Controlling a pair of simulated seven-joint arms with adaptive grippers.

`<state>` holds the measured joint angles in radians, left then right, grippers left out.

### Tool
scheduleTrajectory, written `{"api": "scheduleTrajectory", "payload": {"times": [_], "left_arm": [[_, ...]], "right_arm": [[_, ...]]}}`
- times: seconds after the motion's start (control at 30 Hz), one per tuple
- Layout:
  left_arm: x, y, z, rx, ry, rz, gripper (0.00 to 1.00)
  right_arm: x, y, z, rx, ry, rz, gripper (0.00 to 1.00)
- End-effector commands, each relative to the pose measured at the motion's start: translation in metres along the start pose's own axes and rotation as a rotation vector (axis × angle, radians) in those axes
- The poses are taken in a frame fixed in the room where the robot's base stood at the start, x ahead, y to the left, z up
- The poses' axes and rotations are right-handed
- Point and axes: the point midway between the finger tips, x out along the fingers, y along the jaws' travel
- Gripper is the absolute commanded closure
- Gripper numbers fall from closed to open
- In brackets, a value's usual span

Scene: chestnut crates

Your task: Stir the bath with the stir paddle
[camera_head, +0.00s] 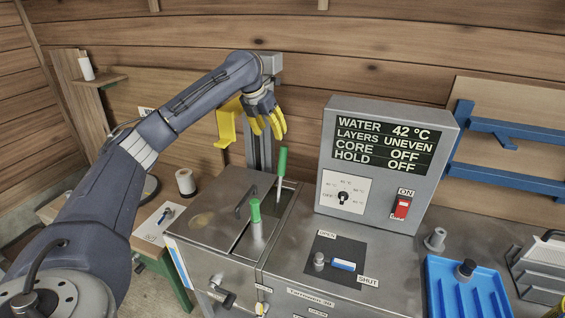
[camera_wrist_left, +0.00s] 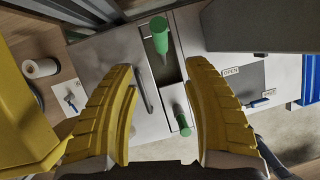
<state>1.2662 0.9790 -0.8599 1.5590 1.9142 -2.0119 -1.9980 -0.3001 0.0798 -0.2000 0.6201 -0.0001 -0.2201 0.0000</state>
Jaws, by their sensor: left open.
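The bath is a steel tank (camera_head: 200,215) with a handled lid and a narrow dark opening at its right. A green-handled tool (camera_head: 282,161), which looks like the stir paddle, stands with its grey shaft in the far part of the opening; it also shows in the left wrist view (camera_wrist_left: 160,38). A second green-handled tool (camera_head: 256,211) stands nearer; it also shows in the left wrist view (camera_wrist_left: 181,118). My left gripper (camera_head: 268,127), with yellow fingers, is open and empty above and behind the far handle, apart from it. My right gripper is out of view.
A control box (camera_head: 386,105) right of the bath reads water 42 °C, layers uneven, core off, hold off. Its red switch (camera_head: 402,208) is under "ON". A valve plate (camera_head: 335,262) and a blue tray (camera_head: 436,290) lie to the right. A post stands behind the bath.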

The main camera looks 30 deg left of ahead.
Motion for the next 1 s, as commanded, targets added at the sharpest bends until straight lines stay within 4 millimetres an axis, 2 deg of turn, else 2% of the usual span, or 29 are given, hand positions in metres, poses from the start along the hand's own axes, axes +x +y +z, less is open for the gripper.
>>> {"api": "scheduleTrajectory", "payload": {"times": [0.7,1.0], "left_arm": [[0.124,-0.002,-0.001,-0.002,0.003,-0.004,0.5],[0.156,-0.001,0.0,-0.001,0.0,-0.004,0.5]], "right_arm": [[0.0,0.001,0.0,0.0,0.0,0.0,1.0],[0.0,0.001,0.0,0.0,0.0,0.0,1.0]]}}
